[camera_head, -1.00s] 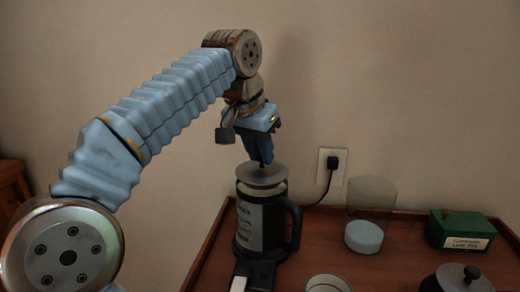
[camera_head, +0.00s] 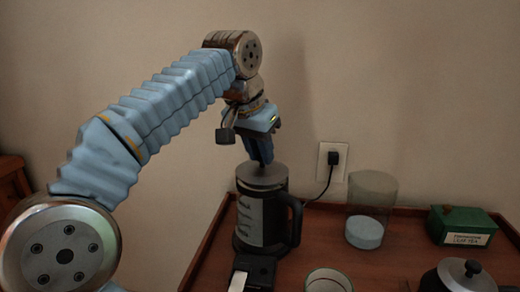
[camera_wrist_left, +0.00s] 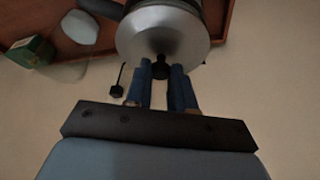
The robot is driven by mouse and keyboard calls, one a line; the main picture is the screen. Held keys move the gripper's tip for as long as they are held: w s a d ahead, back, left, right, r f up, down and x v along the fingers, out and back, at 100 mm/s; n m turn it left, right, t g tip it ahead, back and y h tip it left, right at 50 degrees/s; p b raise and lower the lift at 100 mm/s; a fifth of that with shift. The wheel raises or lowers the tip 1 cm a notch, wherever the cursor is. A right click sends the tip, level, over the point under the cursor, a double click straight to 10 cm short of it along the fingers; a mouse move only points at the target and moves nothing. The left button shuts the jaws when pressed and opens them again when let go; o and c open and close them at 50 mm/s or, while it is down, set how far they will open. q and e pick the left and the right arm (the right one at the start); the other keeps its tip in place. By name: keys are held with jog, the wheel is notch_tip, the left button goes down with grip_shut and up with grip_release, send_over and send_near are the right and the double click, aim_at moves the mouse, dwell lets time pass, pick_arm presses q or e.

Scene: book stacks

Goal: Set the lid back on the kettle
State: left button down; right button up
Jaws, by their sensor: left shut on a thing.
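The kettle (camera_head: 262,222) is a dark upright vessel with a grey side panel and a black handle on its right. It stands on the wooden tray or table at centre. The lid (camera_head: 262,177) is a grey disc at the kettle's top; it also shows as a shiny disc in the left wrist view (camera_wrist_left: 165,32). My left gripper (camera_head: 262,160) points down above it and is shut on the lid's dark knob (camera_wrist_left: 160,68). The lid looks level at the rim, but I cannot tell whether it is fully seated. My right gripper is not in view.
A glass jar with pale contents (camera_head: 366,222) and a green box labelled leaf tea (camera_head: 462,226) stand to the right. A dark lidded pot (camera_head: 462,278), a cup (camera_head: 328,281) and a black object (camera_head: 256,274) are in front. A wall socket (camera_head: 331,161) holds a plug.

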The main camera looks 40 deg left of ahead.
pick_arm(q)
jog(key=shift+f, duration=0.2)
jog(key=shift+f+b, duration=0.3)
jog(key=shift+b, duration=0.05)
dwell(0.4)
jog(key=shift+c, duration=1.6)
grip_release()
jog(key=shift+r+p, duration=1)
jog(key=shift+r, duration=3)
